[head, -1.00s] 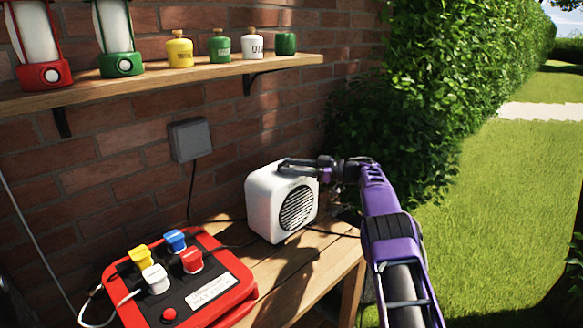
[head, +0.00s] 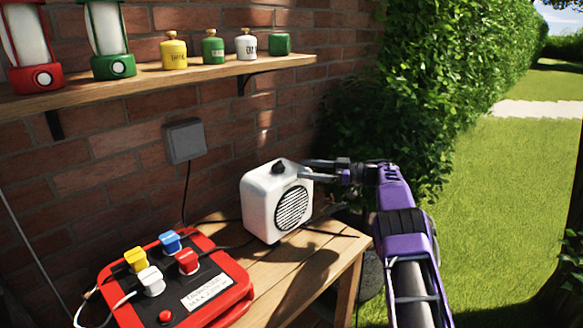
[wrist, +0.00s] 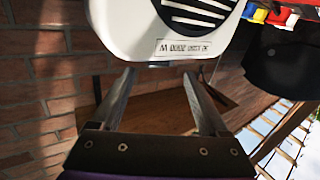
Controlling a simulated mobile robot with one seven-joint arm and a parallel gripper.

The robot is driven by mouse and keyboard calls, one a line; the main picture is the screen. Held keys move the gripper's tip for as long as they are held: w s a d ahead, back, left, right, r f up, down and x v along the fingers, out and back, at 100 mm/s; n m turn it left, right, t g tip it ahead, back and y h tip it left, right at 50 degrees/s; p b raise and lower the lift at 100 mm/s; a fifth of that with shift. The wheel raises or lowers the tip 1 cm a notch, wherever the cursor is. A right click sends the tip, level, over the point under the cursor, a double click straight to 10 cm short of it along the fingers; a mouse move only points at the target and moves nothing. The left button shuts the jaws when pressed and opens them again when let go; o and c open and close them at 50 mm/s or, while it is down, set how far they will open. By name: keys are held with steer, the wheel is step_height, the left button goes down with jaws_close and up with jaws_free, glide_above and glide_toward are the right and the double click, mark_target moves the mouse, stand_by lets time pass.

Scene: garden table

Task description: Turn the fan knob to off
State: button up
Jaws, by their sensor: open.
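The white fan heater (head: 262,205) stands upright on the wooden bench, its round black grille facing front right. Its black knob (head: 278,167) sits on top and is in plain sight in the head view; I cannot tell its setting. My gripper (head: 304,169) is open and empty, just right of the knob and apart from it, near the heater's top right edge. In the wrist view the heater (wrist: 140,25) appears upside down, with its grille and a rating label, beyond the two parted fingers of my gripper (wrist: 160,76).
A red power box (head: 232,283) with several coloured plugs lies on the bench (head: 310,262) at front left. A grey wall box (head: 185,141) with a cable is behind. A shelf (head: 200,73) with lanterns and canisters hangs above. A hedge (head: 410,80) stands behind my arm.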

mark_target(279, 169)
steer(key=v, duration=1)
steer(key=shift+d, duration=0.25)
steer(key=shift+s, duration=0.1)
